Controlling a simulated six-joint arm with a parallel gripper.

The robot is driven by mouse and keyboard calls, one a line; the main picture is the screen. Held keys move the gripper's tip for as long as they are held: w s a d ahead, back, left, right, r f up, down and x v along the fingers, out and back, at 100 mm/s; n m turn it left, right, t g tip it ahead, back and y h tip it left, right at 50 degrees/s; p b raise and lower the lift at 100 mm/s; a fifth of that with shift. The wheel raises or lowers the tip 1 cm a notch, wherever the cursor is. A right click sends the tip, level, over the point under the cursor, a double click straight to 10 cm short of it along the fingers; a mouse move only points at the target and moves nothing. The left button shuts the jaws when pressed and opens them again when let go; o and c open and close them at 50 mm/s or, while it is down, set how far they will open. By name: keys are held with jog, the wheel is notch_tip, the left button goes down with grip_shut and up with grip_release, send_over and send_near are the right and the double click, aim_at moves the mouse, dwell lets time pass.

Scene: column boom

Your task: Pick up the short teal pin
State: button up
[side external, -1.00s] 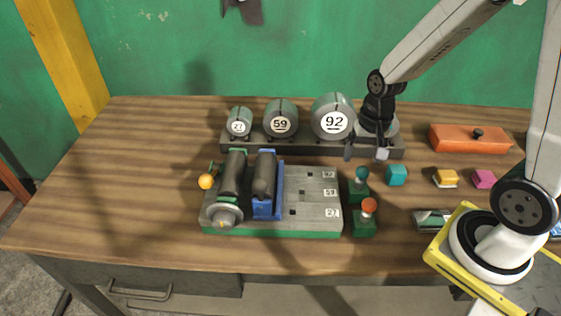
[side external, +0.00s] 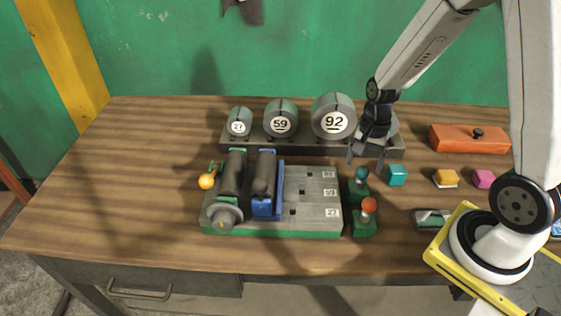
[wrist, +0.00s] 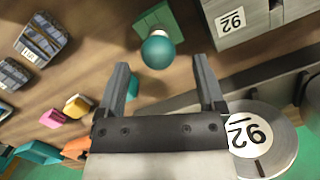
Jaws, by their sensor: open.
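The short teal pin (side external: 362,174) stands upright with its round teal head up in a small green block (side external: 358,192) on the bench. It also shows in the wrist view (wrist: 159,50), just beyond the fingertips and roughly centred between them. My gripper (side external: 365,161) is open and empty, pointing down, above and slightly behind the pin. In the wrist view my gripper (wrist: 162,68) has its two dark fingers spread. The pin's shaft is mostly hidden under its head in the wrist view.
An orange-headed pin (side external: 369,206) stands just in front. A teal cube (side external: 397,175) sits to the right. Numbered round weights (side external: 333,119) stand on a rack behind. A grey fixture plate (side external: 315,195) lies left. A yellow block (side external: 446,179) is farther right.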

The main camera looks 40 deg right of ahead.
aim_at(361, 177)
jog(key=shift+f, duration=0.15)
jog(key=shift+s+a+f, duration=0.1)
jog(key=shift+a+f, duration=0.1)
jog(key=shift+f, duration=1.05)
jog(key=shift+s+a+f, duration=0.1)
jog(key=shift+a+f, duration=0.1)
jog(key=shift+f, duration=1)
grip_shut()
jog(key=shift+r, duration=0.1)
jog(key=shift+r, duration=4.9)
